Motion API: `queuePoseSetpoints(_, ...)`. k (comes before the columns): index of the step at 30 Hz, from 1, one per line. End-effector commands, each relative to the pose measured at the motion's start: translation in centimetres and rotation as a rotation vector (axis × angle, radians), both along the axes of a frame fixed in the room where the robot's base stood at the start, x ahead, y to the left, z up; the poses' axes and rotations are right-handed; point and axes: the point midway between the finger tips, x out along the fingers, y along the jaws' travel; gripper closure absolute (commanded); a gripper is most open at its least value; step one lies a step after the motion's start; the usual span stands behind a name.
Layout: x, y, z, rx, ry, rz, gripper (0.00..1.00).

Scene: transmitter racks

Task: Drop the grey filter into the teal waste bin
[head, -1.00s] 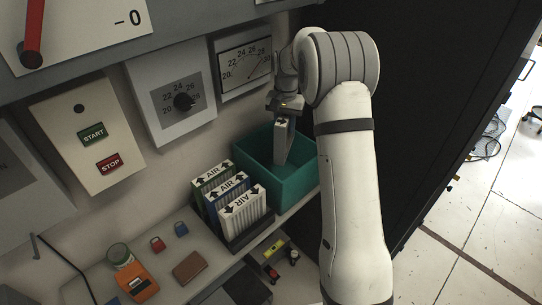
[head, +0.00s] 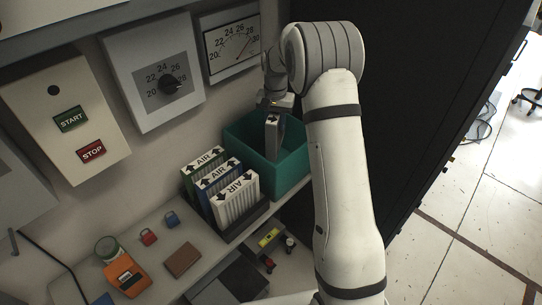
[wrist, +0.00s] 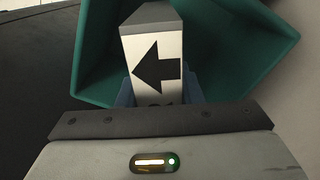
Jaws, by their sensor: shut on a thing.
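The grey filter (head: 273,138) hangs upright from my gripper (head: 273,112), its lower part inside the teal waste bin (head: 289,178). My gripper is shut on the filter's top end. In the wrist view the grey filter (wrist: 152,62) shows a black arrow on its light edge, with the teal bin (wrist: 240,55) around and beyond it. My gripper's fingers (wrist: 160,92) are partly hidden behind the filter. Whether the filter touches the bin floor I cannot tell.
Several filters marked AIR (head: 222,185) stand in a dark rack left of the bin. An orange meter (head: 126,276), small padlocks (head: 148,237) and a brown wallet-like item (head: 183,260) lie on the shelf. Panels with dials (head: 160,80) hang on the wall behind. A dark cabinet stands at right.

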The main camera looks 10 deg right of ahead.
Motion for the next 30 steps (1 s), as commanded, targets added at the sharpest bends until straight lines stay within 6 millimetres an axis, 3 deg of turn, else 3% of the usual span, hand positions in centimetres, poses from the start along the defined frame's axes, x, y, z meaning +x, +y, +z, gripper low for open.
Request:
queuePoseSetpoints(2, 0.0, 0.0, 0.1, 0.000, 0.000, 0.000, 0.94)
queuePoseSetpoints(3, 0.0, 0.0, 0.1, 0.000, 0.000, 0.000, 0.64)
queuePoseSetpoints(11, 0.0, 0.1, 0.1, 0.000, 0.000, 0.001, 0.43)
queuePoseSetpoints(20, 0.0, 0.1, 0.3, 0.000, -0.001, 0.001, 0.42)
queuePoseSetpoints(30, 0.1, 0.1, 5.5, 0.000, -0.004, 0.001, 0.42)
